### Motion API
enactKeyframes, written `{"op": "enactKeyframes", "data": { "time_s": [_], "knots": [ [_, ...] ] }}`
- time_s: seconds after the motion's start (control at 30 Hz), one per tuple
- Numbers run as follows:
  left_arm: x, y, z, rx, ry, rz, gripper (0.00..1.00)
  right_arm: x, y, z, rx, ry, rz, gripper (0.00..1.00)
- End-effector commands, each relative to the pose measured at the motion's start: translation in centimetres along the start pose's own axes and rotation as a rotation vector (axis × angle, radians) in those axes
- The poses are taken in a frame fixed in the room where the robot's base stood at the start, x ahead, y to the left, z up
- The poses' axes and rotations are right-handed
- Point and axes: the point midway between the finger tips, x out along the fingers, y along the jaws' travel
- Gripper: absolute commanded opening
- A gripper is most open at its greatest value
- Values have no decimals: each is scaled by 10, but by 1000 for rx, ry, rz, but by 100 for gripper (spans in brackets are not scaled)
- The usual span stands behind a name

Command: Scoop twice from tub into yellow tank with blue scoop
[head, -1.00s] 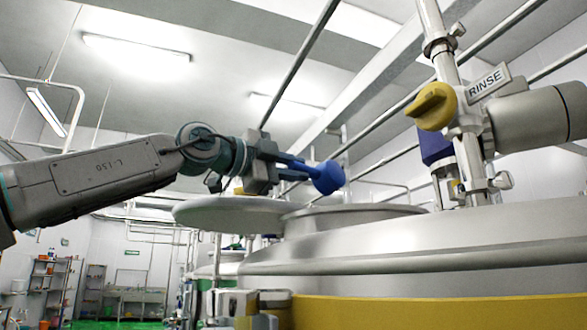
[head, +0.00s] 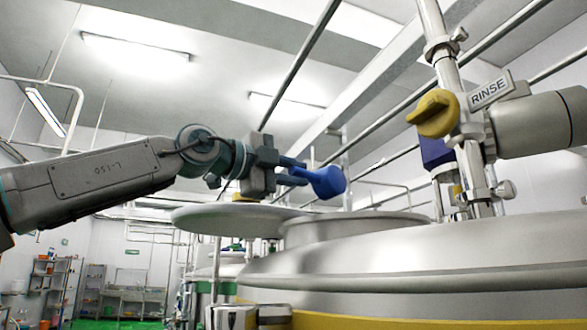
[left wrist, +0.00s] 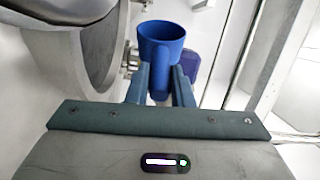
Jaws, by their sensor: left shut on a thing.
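My left gripper (head: 298,172) is shut on the handle of the blue scoop (head: 328,182). In the left wrist view the scoop (left wrist: 162,42) is ahead of the fingers, its handle between them. Its visible inner wall is blue; I cannot tell whether anything lies at the bottom. The steel tank with a yellow band (head: 400,313) fills the lower right of the head view. Its raised round collar (head: 350,228) lies below the scoop in the picture, and the scoop is clear of it. The tub and my right gripper are not in view.
A round grey lid (head: 232,217) is swung out left of the collar, below my left gripper in the picture. A pipe with a yellow knob (head: 434,112) and a RINSE sign (head: 490,91) stands at right. Pipes cross behind the scoop.

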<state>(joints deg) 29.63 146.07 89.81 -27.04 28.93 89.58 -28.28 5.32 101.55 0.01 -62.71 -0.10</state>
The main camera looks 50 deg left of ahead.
Motion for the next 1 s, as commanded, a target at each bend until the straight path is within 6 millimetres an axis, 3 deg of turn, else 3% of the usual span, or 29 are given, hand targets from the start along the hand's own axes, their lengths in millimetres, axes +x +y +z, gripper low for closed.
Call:
{"op": "enactKeyframes", "data": {
  "time_s": [0.1,0.63,1.0],
  "knots": [
    [0,-10,-1,147,1,30,0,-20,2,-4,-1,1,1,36],
    [1,-25,-6,907,-1,181,0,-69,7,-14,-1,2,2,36],
    [3,-51,-14,1362,0,271,0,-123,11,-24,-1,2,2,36]
  ]
}}
